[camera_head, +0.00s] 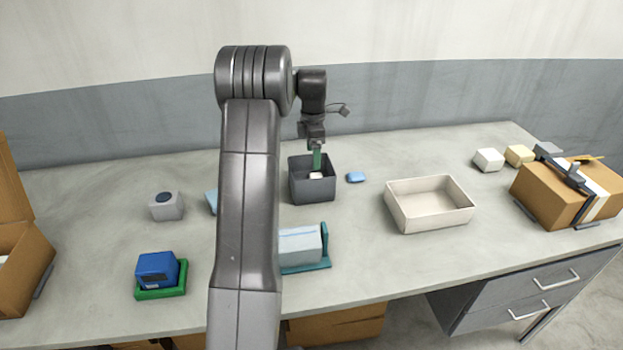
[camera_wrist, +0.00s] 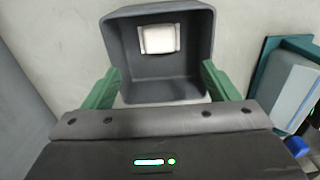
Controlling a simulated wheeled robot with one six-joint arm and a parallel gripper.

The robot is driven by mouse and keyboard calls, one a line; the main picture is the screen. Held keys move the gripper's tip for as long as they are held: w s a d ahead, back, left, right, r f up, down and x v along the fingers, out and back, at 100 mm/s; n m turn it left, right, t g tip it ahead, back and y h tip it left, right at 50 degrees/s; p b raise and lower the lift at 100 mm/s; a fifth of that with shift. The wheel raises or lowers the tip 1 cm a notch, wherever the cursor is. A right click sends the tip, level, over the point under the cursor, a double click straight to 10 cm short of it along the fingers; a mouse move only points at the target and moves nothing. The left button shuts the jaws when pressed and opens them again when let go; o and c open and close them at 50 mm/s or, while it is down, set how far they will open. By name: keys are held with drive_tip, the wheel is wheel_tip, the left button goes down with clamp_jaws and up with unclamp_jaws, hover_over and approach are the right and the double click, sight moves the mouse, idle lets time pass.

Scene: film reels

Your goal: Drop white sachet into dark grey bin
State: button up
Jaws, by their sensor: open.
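The dark grey bin (camera_head: 312,190) stands on the table near the middle in the head view. It also fills the top of the wrist view (camera_wrist: 160,87). The white sachet (camera_wrist: 159,39) lies inside the bin, toward its far wall in the wrist view. A small white part of it shows in the head view (camera_head: 316,175). My gripper (camera_head: 317,168) is over the bin, pointing down. Its green fingers (camera_wrist: 163,88) are wide apart in the wrist view, with nothing between them. The sachet is apart from the fingers.
A cream tray (camera_head: 430,222) stands right of the bin, with a small blue item (camera_head: 356,177) between them. A pale box on a teal stand (camera_head: 302,246) is in front of the bin. A blue box (camera_head: 157,269) sits on a green tray at the left. Cardboard boxes stand at both ends.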

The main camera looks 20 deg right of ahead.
wheel_tip(320, 180, up, 12)
idle(0.3)
wheel_tip(320, 180, down, 14)
drive_tip(key=shift+r, duration=0.2)
drive_tip(key=shift+r+p, duration=2.15)
drive_tip(key=shift+r, duration=0.3)
drive_tip(key=shift+f, duration=0.1)
